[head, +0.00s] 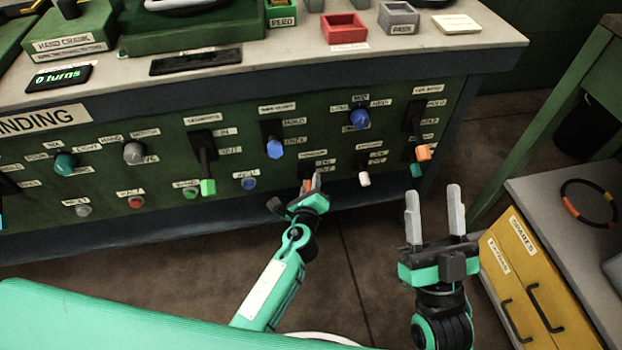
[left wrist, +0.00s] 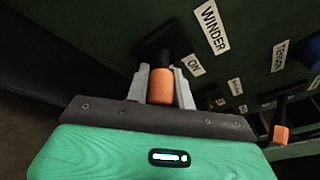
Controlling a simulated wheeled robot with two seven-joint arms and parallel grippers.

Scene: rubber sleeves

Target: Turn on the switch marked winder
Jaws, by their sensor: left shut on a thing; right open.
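The winder switch has an orange-tipped lever (left wrist: 160,86) in the left wrist view, with a WINDER label (left wrist: 210,28) and an ON label (left wrist: 195,65) beside it. My left gripper (left wrist: 160,88) is shut on the lever's orange end, a finger on each side. In the head view, my left gripper (head: 312,183) is at the low middle of the green panel and hides most of the lever; a bit of orange (head: 307,186) shows. I cannot tell the lever's exact position. My right gripper (head: 433,200) is open and empty, in front of the panel's right end.
Other controls are close by: a white-tipped lever (head: 364,178), a blue knob (head: 249,183), a green-tipped lever (head: 207,186) and another orange-tipped lever (head: 423,152). A yellow drawer cabinet (head: 522,265) stands at the right. Open floor lies between my arms.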

